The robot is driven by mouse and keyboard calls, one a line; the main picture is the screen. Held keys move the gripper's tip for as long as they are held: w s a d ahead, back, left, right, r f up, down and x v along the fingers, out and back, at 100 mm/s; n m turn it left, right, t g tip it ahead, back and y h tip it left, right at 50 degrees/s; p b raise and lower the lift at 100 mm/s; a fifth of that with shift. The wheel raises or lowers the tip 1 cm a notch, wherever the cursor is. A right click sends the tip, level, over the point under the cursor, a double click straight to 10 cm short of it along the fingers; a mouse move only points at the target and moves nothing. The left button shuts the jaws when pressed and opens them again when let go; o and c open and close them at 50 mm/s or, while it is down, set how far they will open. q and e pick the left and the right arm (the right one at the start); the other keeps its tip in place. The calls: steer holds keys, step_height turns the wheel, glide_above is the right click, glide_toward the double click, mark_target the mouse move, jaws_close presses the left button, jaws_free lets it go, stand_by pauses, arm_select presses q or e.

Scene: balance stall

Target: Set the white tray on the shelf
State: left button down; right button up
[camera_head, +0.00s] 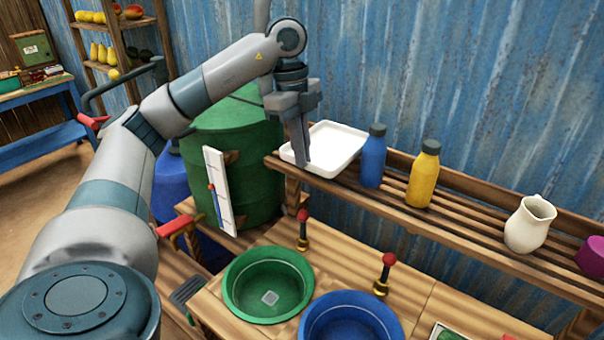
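The white tray (343,148) lies level at the left end of the slatted wooden shelf (468,222) and looks to rest on its slats. It is a shallow rectangle with a raised rim. My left gripper (304,156) points down at the tray's left side, its fingers overlapping the rim in the camera_head view. The fingers are seen nearly edge-on, so I cannot tell whether they are apart or closed on the rim. They hide part of the tray's left edge. My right gripper is not in view.
A blue bottle (373,157) stands close to the tray's right side, then a yellow bottle (423,175), a white jug (528,224) and a magenta item (592,256). A green barrel (232,150) stands left of the shelf. Below are green (237,297) and blue basins (312,325).

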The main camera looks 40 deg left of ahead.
arm_select(q)
steer(key=shift+f, duration=0.8)
steer(key=shift+s+f+p, duration=0.1)
steer(key=shift+f+p, duration=0.7)
steer(key=shift+f, duration=1.35)
steer(key=shift+f, duration=0.1)
steer(key=c, duration=2)
jaws_free()
